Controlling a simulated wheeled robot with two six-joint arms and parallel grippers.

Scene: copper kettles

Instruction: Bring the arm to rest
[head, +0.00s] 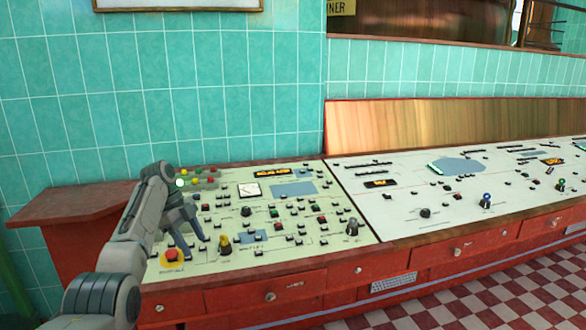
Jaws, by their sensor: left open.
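My left arm comes in from the lower left in the head view. Its gripper (190,232) is open and empty over the left end of the control panel (300,235). The fingers point down toward the panel; I cannot tell whether they touch it. A red mushroom button on a yellow base (171,256) sits just below the gripper. The arm hides part of the panel's left edge. My right gripper is not in view.
A second panel section (450,190) runs to the right with knobs and small switches. A red wooden ledge (75,203) lies left of the panel. Red drawers (265,292) are below. A teal tiled wall (200,90) stands behind. Checkered floor (490,295) is open at lower right.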

